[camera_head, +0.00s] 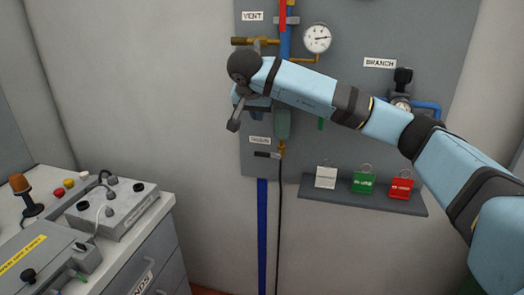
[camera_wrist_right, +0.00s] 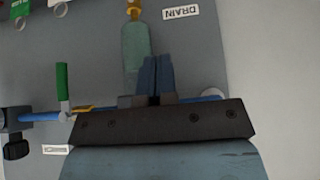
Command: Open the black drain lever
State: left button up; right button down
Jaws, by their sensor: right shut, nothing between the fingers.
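The black drain lever (camera_head: 266,155) sits low on the grey panel, just below the DRAIN label (camera_head: 260,140) and left of a small brass valve (camera_head: 281,149). It lies roughly level. My right gripper (camera_head: 262,103) is above the lever, in front of the panel, with nothing in its fingers. In the right wrist view its shut fingers (camera_wrist_right: 155,72) show in front of the green bowl (camera_wrist_right: 136,48); the DRAIN label (camera_wrist_right: 180,12) is near the top edge. The lever is outside that view. My left gripper is not in view.
A gauge (camera_head: 317,38) and a BRANCH valve (camera_head: 403,78) are on the panel. A black cable hangs below the brass valve. A bench with a control box (camera_head: 118,212) stands at left.

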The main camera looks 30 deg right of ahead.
send_over(262, 154)
notch_tip(262, 154, down, 8)
jog(key=shift+w+d+r, duration=0.1)
notch_tip(262, 154, down, 3)
jog(key=shift+r, duration=0.1)
jog(key=shift+f, duration=0.7)
jog(key=shift+f+b, duration=0.2)
jog(key=shift+b, duration=0.1)
